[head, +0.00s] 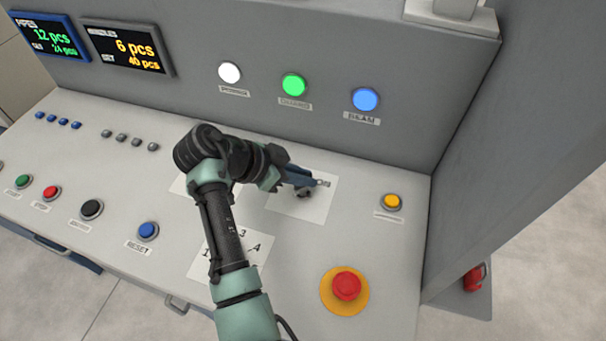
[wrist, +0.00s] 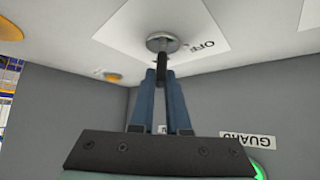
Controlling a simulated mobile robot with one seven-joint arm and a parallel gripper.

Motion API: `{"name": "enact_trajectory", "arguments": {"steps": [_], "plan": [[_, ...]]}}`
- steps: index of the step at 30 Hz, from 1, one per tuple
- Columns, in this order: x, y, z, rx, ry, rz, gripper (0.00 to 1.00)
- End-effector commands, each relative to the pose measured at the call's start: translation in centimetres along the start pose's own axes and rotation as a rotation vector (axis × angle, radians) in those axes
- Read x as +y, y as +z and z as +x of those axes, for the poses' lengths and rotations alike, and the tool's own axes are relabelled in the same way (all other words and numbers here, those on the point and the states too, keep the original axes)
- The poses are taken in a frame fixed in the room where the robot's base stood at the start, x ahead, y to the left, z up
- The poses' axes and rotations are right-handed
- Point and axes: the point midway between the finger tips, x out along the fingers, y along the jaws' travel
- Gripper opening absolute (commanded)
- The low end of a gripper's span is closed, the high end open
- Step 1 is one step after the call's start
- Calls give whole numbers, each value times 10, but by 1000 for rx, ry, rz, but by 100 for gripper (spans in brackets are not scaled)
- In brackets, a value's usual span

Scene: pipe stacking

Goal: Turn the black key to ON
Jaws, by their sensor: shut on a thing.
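The black key (wrist: 163,66) stands out from a round silver switch (wrist: 164,43) on a white label plate (wrist: 200,20). The word OFF shows on the plate in the wrist view, right of the switch. My gripper (wrist: 163,78) has its two blue fingers closed on the key, with the fingertips just short of the switch. In the head view my gripper (head: 312,183) is over the white plate (head: 315,208), and the key is mostly hidden by the fingers. The ON mark cannot be made out.
A red emergency button (head: 346,286) on a yellow base lies in front of the plate. A yellow button (head: 392,202) is to the right. White, green (head: 293,85) and blue (head: 365,99) lamps sit on the upright panel behind. A blue RESET button (head: 148,231) is left.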

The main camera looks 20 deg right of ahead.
Motion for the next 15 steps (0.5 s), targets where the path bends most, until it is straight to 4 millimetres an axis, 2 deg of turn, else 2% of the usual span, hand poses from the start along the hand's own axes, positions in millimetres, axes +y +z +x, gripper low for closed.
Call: {"name": "enact_trajectory", "arguments": {"steps": [1, 5, 6, 15], "plan": [[0, 0, 0, -2, 2, 1, 18], [0, 0, 0, -1, 1, 0, 41], [0, 0, 0, -1, 1, 0, 44], [0, 0, -1, 0, -1, -1, 44]]}}
